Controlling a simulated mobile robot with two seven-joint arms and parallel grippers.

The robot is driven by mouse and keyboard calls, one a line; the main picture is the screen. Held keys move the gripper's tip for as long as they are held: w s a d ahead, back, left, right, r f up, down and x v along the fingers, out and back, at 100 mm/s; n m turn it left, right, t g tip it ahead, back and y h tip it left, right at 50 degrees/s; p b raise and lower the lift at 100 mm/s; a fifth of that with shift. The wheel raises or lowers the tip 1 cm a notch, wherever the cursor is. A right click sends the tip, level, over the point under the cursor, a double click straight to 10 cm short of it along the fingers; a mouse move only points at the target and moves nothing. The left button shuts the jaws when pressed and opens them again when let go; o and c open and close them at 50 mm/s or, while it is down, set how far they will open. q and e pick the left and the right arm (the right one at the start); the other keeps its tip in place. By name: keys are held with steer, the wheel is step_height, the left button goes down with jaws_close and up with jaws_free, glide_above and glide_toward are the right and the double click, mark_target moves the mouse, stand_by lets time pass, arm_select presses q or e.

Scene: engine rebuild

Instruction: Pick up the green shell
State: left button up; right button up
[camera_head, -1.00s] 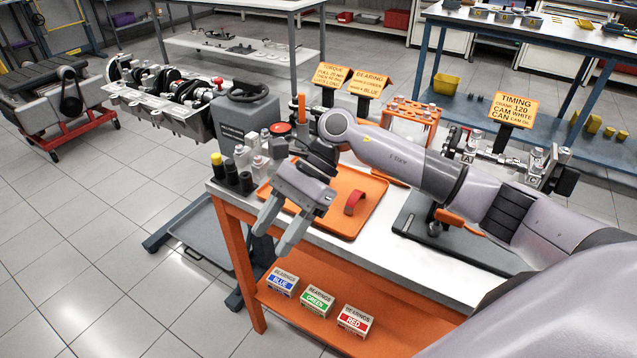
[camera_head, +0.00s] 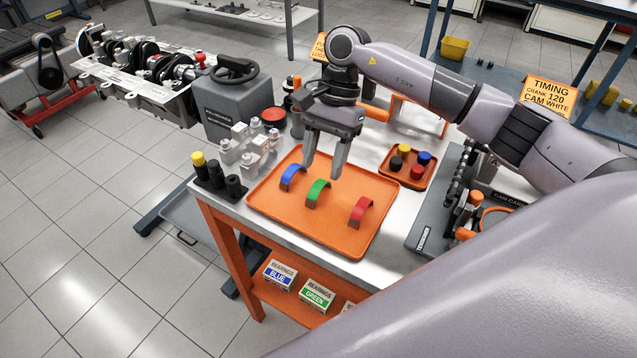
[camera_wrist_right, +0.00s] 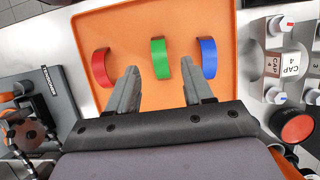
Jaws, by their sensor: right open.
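The green shell (camera_head: 317,192) is a small curved half-ring on the orange tray (camera_head: 268,212), between the blue shell (camera_head: 292,177) and the red shell (camera_head: 360,211). My right gripper (camera_head: 323,172) is open and empty above the tray, just behind the green shell, with its fingers pointing down. In the right wrist view the green shell (camera_wrist_right: 160,58) lies ahead of and between the two fingertips (camera_wrist_right: 163,80), with the red shell (camera_wrist_right: 101,67) to the left and the blue shell (camera_wrist_right: 208,57) to the right. My left gripper is not in view.
A small orange tray with colored caps (camera_head: 411,180) stands right of the large tray. Black bottles (camera_head: 217,174) and cap parts (camera_head: 250,147) stand to the left. A grey fixture (camera_head: 428,228) lies on the right. Bearing boxes (camera_head: 280,274) sit on the lower shelf.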

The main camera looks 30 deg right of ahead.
mark_target(317, 186)
steer(key=x, duration=0.4)
steer(key=shift+f+p, duration=0.1)
steer(key=shift+p, duration=0.3)
jaws_close()
step_height(317, 186, up, 20)
steer(key=b, duration=0.1)
stand_by(0.5)
